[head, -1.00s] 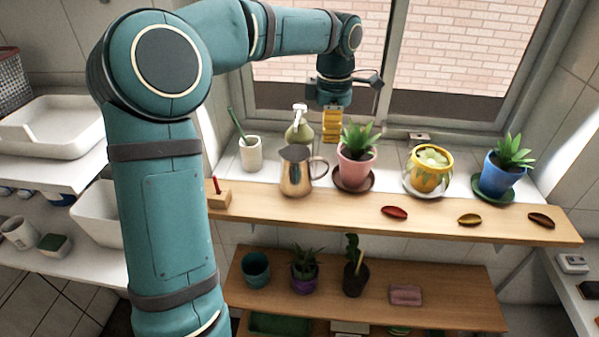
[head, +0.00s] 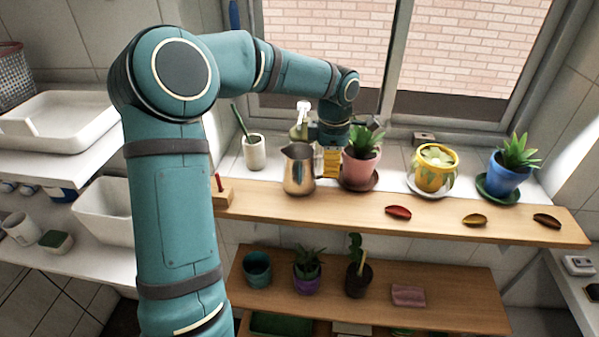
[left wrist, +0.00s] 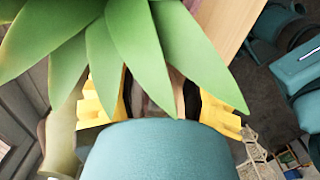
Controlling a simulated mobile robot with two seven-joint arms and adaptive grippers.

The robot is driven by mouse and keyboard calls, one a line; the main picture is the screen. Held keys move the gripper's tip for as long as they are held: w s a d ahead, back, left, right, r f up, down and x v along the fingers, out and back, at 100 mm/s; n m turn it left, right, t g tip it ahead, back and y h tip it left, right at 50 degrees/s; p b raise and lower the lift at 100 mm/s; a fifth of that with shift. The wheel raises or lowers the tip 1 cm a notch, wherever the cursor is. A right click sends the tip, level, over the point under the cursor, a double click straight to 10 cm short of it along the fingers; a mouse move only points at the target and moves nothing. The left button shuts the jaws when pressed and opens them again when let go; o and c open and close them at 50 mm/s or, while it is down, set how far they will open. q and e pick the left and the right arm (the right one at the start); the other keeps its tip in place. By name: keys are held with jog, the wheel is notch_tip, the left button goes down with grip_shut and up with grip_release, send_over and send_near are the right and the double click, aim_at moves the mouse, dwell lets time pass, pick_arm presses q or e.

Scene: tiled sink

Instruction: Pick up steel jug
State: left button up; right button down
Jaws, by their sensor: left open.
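The steel jug (head: 299,170) stands upright on the upper wooden shelf in the head view, shiny with a slightly brown tint. My left gripper (head: 331,161), with yellow fingers, is open and low at the jug's right side, where the handle is. Whether the fingers touch the jug I cannot tell. In the left wrist view the yellow fingers (left wrist: 160,103) stand apart, with green leaves (left wrist: 130,40) covering much of the space in front of them. My right gripper is not in view.
The pink pot (head: 360,166) with a plant is close to the gripper's right. A soap bottle (head: 299,131) and white cup (head: 254,152) stand behind and left. Yellow (head: 433,171) and blue (head: 503,178) pots stand farther right. A wooden block (head: 223,197) is left of the jug.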

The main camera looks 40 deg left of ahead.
pick_arm(q)
grip_shut()
jog(key=shift+r, duration=0.25)
jog(key=shift+r, duration=1.5)
jog(key=shift+s+d+r, duration=0.1)
jog(key=shift+s+d, duration=0.05)
jog(key=shift+s, duration=0.05)
jog(key=s+d+b, duration=0.1)
jog(key=s+d, duration=0.8)
jog(key=s, duration=0.5)
jog(key=shift+s+b, duration=0.3)
jog(key=shift+s, duration=0.1)
